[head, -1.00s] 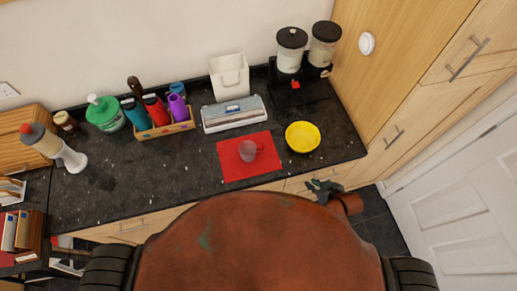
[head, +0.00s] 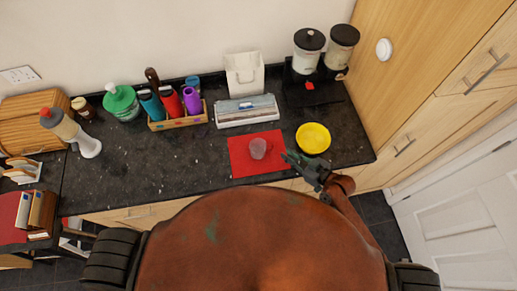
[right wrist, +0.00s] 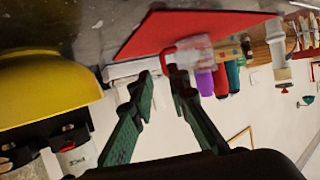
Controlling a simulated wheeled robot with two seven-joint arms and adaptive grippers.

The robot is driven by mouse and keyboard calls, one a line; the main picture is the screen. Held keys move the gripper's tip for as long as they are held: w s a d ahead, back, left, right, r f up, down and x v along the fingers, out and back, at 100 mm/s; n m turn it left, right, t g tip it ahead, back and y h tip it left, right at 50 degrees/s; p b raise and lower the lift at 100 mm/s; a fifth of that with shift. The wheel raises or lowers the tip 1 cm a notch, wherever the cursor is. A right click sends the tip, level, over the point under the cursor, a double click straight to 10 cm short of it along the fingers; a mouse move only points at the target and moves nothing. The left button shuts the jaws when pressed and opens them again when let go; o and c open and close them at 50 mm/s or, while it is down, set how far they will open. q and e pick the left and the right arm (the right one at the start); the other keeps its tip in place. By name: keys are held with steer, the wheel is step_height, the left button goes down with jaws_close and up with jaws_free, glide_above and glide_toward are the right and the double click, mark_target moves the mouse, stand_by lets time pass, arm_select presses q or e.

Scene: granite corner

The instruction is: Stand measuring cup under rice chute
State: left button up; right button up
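The clear measuring cup (head: 258,148) stands on the red mat (head: 240,168) near the counter's front edge. In the right wrist view the cup (right wrist: 188,50) shows at the mat's edge, beyond my fingers. My right gripper (head: 289,160) is just right of the cup, apart from it, over the mat's right side. In the right wrist view my right gripper (right wrist: 160,76) has a gap between its green fingers and holds nothing. Two black-lidded dispensers (head: 307,52) (head: 341,48) stand at the back right on a black base with a red piece at its front. My left gripper is not in view.
A yellow bowl (head: 313,138) sits right of the mat, close to my right gripper. A grey-white box (head: 246,111) lies behind the mat, with a white bin (head: 245,73) behind it. A bottle caddy (head: 177,123) stands left. The counter left of the mat is clear.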

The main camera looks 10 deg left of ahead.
mark_target(262, 148)
steer(key=x, duration=0.2)
steer(key=p+x, duration=0.1)
steer(key=x, duration=0.1)
steer(key=p+x, duration=0.1)
steer(key=x, duration=0.1)
steer(key=shift+a+r, duration=0.25)
steer(key=shift+a, duration=0.05)
steer(key=shift+w+a+f, duration=0.25)
steer(key=shift+w+a, duration=0.05)
steer(key=shift+a, duration=0.05)
steer(key=shift+c, duration=0.4)
jaws_close()
